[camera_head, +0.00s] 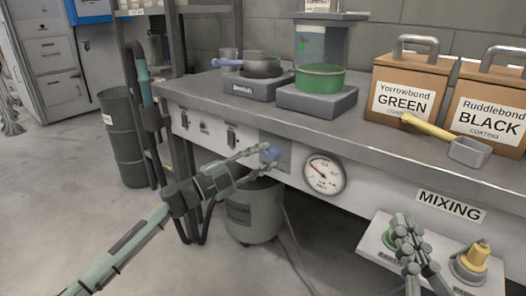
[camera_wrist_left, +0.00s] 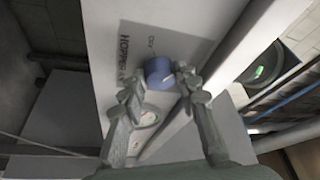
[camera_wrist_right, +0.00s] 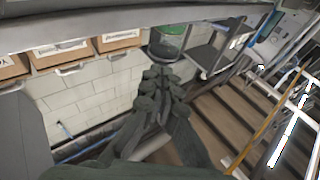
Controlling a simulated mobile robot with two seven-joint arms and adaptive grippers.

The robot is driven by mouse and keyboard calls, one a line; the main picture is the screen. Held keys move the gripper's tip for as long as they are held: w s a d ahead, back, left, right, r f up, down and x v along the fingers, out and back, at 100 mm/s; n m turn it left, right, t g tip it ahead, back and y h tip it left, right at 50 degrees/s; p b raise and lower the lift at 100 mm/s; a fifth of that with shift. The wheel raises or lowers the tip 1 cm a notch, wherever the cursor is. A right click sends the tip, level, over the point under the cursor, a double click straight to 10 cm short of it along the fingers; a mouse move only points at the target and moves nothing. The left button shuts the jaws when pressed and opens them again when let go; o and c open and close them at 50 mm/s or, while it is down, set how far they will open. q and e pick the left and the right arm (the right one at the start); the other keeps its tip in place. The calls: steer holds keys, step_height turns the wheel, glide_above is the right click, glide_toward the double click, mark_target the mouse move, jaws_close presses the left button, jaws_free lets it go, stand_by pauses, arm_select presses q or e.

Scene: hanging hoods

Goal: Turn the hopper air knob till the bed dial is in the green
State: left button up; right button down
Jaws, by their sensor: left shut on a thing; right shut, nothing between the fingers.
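The blue hopper air knob (camera_head: 270,153) sits on a panel on the front of the bench, and it also shows in the left wrist view (camera_wrist_left: 158,72) beside printed lettering that begins "HOPPER". My left gripper (camera_head: 262,157) is shut on the knob, with one finger on either side of it. The round white bed dial (camera_head: 324,174) is just right of the knob. Its needle looks to lean to the upper left, but its colored zones are too small to read surely. My right gripper (camera_head: 405,228) is shut and empty in front of the lower mixing shelf.
A green-based hopper (camera_head: 320,78) and a pan (camera_head: 262,66) stand on the bench (camera_head: 222,96). Boxes labeled GREEN (camera_head: 405,88) and BLACK (camera_head: 488,108) and a scoop (camera_head: 468,150) are at right. A yellow knob (camera_head: 476,255) is on the mixing shelf. A grey bucket (camera_head: 252,212) stands below.

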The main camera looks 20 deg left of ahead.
arm_select(q)
steer(key=shift+r+m+g+p, duration=0.35)
steer(key=shift+m+p, duration=0.25)
steer(key=shift+m, duration=0.4)
steer(key=shift+a+r+m+g+p, duration=0.15)
steer(key=shift+m+g+p, duration=0.3)
steer(key=shift+m+p, duration=0.5)
arm_select(e)
steer(key=d+f+g+h, duration=0.3)
steer(key=f+g, duration=0.1)
steer(key=f, duration=0.3)
steer(key=d+f+g+h, duration=0.2)
steer(key=d+f+g, duration=0.15)
steer(key=f, duration=0.35)
arm_select(q)
steer(key=shift+m+g+y+p, duration=0.3)
steer(key=shift+m+y+p, duration=0.1)
steer(key=shift+m+p, duration=0.85)
steer(key=shift+m, duration=0.2)
arm_select(e)
steer(key=s+d+f+m+g+h, duration=0.1)
steer(key=s+d+f+g+h, duration=0.3)
steer(key=s+d+f+g, duration=0.3)
steer(key=shift+s+d+f+m+g, duration=0.4)
steer(key=shift+s+d+f, duration=0.7)
steer(key=shift+s+d, duration=1)
steer(key=shift+w, duration=0.15)
